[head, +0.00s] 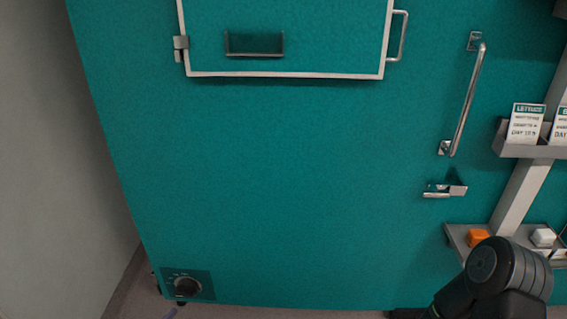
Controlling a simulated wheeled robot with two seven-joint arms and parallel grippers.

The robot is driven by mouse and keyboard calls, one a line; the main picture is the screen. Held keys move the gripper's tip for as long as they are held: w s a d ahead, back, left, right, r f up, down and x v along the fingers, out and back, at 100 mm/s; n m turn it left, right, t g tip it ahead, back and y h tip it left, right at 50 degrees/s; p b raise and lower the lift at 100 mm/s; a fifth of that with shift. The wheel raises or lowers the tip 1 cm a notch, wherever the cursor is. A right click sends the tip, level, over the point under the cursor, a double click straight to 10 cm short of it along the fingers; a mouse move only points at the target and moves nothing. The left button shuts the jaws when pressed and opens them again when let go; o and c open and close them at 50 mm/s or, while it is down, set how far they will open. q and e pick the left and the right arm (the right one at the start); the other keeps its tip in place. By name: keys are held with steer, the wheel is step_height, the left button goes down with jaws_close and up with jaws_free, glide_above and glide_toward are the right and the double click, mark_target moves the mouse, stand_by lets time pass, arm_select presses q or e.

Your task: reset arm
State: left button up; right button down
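No gripper shows in the head view. A dark, jointed link of my own arm (500,272) comes in at the lower right corner, and its gripper end is out of the picture. My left arm is not in the picture. A teal growth chamber front (280,180) fills most of the view. Its upper panel (330,28), edged in light metal, appears closed, with a small handle (402,36) at its right.
A long bar handle (468,98) and a metal latch (446,188) are on the right. A card holder (522,152) bears a lettuce card (526,123). A lower shelf (458,236) holds an orange block (478,238) and a white block (543,237). A dial (187,287) is lower left.

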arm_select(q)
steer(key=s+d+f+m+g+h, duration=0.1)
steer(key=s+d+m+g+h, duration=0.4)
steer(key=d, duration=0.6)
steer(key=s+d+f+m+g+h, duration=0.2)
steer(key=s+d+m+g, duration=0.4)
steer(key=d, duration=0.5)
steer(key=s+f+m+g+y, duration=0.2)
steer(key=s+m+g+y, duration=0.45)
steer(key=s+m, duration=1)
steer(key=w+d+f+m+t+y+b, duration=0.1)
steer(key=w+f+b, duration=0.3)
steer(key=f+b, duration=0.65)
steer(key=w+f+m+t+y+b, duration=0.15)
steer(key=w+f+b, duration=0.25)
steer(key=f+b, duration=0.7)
arm_select(e)
step_height(320, 180, down, 23)
steer(key=w+d+b, duration=0.1)
steer(key=w+d, duration=0.1)
arm_select(q)
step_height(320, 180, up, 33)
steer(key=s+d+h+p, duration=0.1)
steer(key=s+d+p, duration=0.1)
steer(key=p, duration=2.9)
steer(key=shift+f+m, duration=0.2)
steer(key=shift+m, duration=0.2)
arm_select(e)
step_height(320, 180, up, 32)
steer(key=s+a, duration=0.2)
